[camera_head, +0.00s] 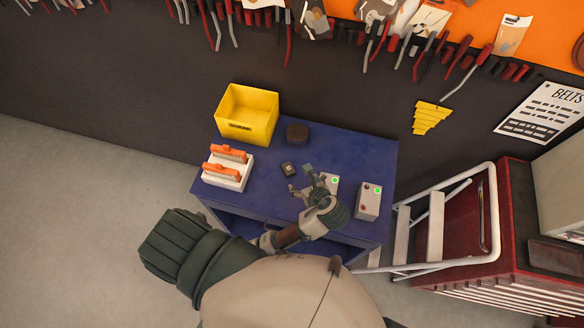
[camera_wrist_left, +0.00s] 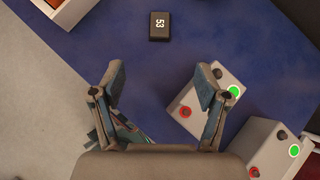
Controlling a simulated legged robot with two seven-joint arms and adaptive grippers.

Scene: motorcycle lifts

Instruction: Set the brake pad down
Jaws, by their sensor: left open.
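My left gripper (camera_head: 301,180) is over the blue table, its two fingers spread wide. In the left wrist view the gripper (camera_wrist_left: 160,84) is open, with only bare blue tabletop showing between its fingers. I cannot pick out a brake pad for certain. A white tray (camera_head: 222,183) at the table's left holds two orange-topped pieces (camera_head: 229,153). My right gripper is not in view.
The blue table (camera_head: 345,150) also bears a yellow bin (camera_head: 247,113), a dark round object (camera_head: 297,134) and two grey button boxes, one partly behind my gripper and one at right (camera_head: 368,201). A step ladder (camera_head: 436,225) and red cabinet (camera_head: 513,220) stand to the right.

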